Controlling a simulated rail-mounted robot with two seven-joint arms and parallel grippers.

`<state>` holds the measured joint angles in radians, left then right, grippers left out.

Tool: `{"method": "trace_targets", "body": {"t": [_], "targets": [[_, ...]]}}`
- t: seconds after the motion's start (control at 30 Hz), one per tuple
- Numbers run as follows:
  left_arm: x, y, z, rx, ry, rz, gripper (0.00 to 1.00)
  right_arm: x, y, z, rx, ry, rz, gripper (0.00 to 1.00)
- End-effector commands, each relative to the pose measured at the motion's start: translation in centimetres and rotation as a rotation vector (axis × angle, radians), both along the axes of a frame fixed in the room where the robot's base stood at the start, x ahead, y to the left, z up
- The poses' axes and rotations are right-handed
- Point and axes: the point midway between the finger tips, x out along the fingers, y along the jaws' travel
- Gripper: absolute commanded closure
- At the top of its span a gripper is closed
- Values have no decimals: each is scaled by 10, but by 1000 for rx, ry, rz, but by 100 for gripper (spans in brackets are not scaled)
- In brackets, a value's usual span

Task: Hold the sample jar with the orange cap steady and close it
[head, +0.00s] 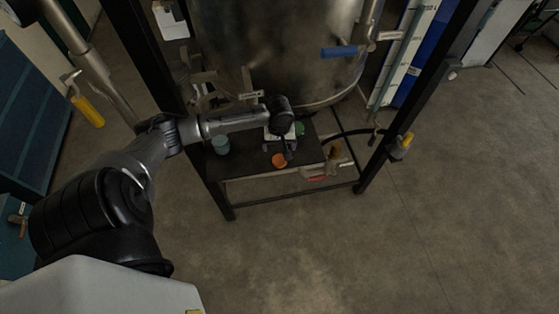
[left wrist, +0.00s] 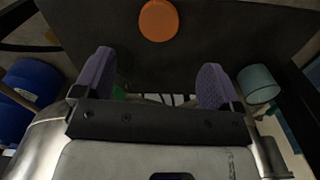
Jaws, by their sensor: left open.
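An orange round cap (head: 279,160) shows on the dark shelf under the tank, near its front edge. In the left wrist view the orange cap (left wrist: 158,20) is a plain disc beyond my fingertips; I cannot tell whether a jar is under it. My left gripper (head: 288,156) is over the shelf, close beside the orange cap. In the left wrist view its purple-padded fingers (left wrist: 155,78) are wide apart, with nothing gripped. A green object (head: 300,129) is partly hidden by the gripper; a bit of green (left wrist: 119,92) shows by the left finger. My right gripper is not seen.
A teal cylinder (head: 221,145) stands on the shelf's left part, right of the fingers in the left wrist view (left wrist: 258,85). The steel tank (head: 285,55) hangs close behind. Dark frame posts (head: 415,105) flank the shelf. The front floor is clear.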

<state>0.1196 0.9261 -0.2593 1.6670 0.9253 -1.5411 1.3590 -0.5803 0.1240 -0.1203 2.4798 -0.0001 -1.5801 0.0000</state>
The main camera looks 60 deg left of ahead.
Motion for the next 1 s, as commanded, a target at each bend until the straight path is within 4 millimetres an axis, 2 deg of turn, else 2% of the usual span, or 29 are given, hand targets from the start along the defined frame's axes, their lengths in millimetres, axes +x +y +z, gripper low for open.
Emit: {"method": "trace_targets", "body": {"t": [0.1,0.23,0.4,0.77,1.0], "targets": [[0,0,-21,1,2,-1,10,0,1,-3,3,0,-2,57],[0,0,-37,0,0,0,10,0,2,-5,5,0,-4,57],[0,0,-45,2,-1,-1,10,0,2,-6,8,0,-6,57],[0,0,-47,1,0,-1,10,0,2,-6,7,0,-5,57],[1,1,-75,0,1,0,10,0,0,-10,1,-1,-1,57]]}}
